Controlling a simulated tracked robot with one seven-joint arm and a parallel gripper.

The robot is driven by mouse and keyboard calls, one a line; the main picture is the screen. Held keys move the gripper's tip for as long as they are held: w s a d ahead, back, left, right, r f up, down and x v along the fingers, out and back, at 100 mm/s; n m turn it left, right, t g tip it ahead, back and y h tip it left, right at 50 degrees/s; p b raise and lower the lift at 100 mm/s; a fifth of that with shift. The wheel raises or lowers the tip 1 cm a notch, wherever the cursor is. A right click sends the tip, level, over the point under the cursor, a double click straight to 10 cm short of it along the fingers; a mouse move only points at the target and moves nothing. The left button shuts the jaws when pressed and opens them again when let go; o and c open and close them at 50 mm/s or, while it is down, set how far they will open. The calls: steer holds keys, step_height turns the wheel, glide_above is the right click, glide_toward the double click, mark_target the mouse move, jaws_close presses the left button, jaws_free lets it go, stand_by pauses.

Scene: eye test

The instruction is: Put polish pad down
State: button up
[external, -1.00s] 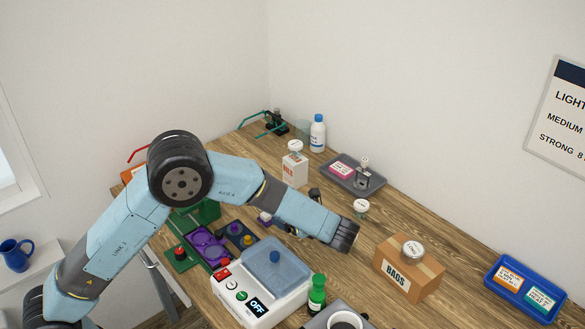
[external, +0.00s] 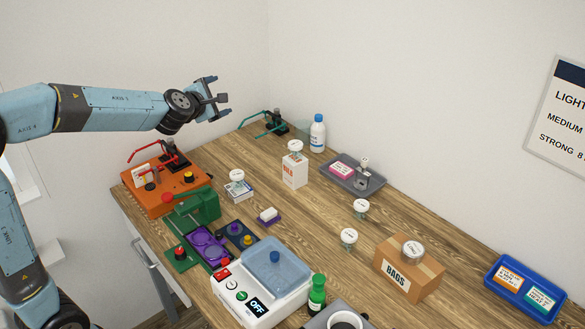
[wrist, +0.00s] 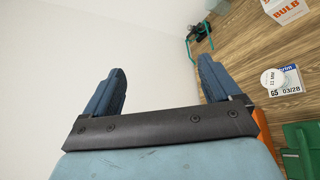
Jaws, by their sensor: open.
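A small block with a white top and a purple base (external: 268,215), which looks like the polish pad, lies on the wooden table (external: 325,228) near its middle. It is right of the dark blue fixture and behind the blue-lidded machine. My gripper (external: 217,91) is raised high at the upper left, well away from the block. Its fingers are apart with nothing between them. The wrist view also shows the two blue fingers (wrist: 160,75) spread and empty, against the wall. The block does not show in the wrist view.
A white machine (external: 250,305) with a blue lid stands in front. A green fixture (external: 195,207) and an orange unit (external: 165,195) stand at left. A cardboard box (external: 410,268), grey tray (external: 375,188) and blue tray (external: 525,288) lie rightward. Bare wood surrounds the block's right side.

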steer(key=s+a+f+m+g+y, duration=0.1)
steer(key=s+a+f+m+g, duration=0.1)
steer(key=s+a+m, duration=0.5)
steer(key=s+a+f+m+g+y, duration=0.2)
steer(key=s+a+m, duration=0.4)
steer(key=s+a, duration=0.8)
steer(key=s+a+f+m+g+y, duration=0.1)
steer(key=s+a+f+m+g, duration=0.3)
steer(key=s+a+m, duration=0.3)
steer(key=s+a+f, duration=0.1)
steer(key=s+a, duration=0.2)
steer(key=s, duration=0.2)
steer(key=shift+s+a+f+m+y, duration=0.15)
steer(key=shift+s+a+m+y, duration=0.05)
steer(key=shift+m+y, duration=0.1)
